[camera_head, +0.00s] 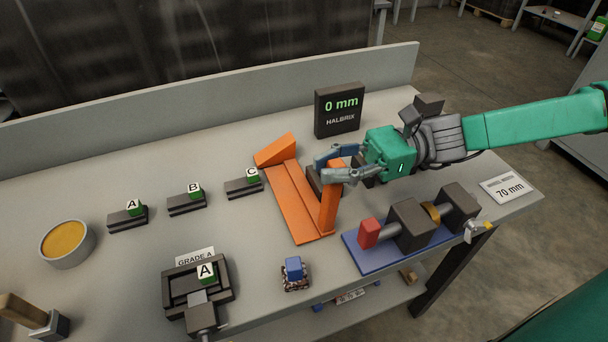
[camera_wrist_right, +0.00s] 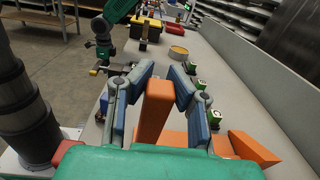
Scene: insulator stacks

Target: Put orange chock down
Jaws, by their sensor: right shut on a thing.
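The orange chock (camera_head: 328,212) is an upright orange piece beside an orange plate (camera_head: 296,205). An orange wedge (camera_head: 275,150) sits at the plate's far end. My right gripper (camera_head: 325,165) is shut on the chock, at its upper part. In the right wrist view the chock (camera_wrist_right: 156,105) stands between the blue-padded fingers of the right gripper (camera_wrist_right: 163,85), with the wedge (camera_wrist_right: 250,148) to the right. Whether the chock's lower end touches the plate or table is unclear. A green arm, seemingly my left one, shows at the top of the wrist view; its gripper (camera_wrist_right: 103,48) is small and unclear.
A 0 mm display (camera_head: 339,110) stands behind the gripper. A blue fixture (camera_head: 400,240) with dark blocks is at the right front, near a 70 mm card (camera_head: 508,188). Dark blocks with green cubes line the left. A grade A tray (camera_head: 198,283) and small cart (camera_head: 294,273) are in front.

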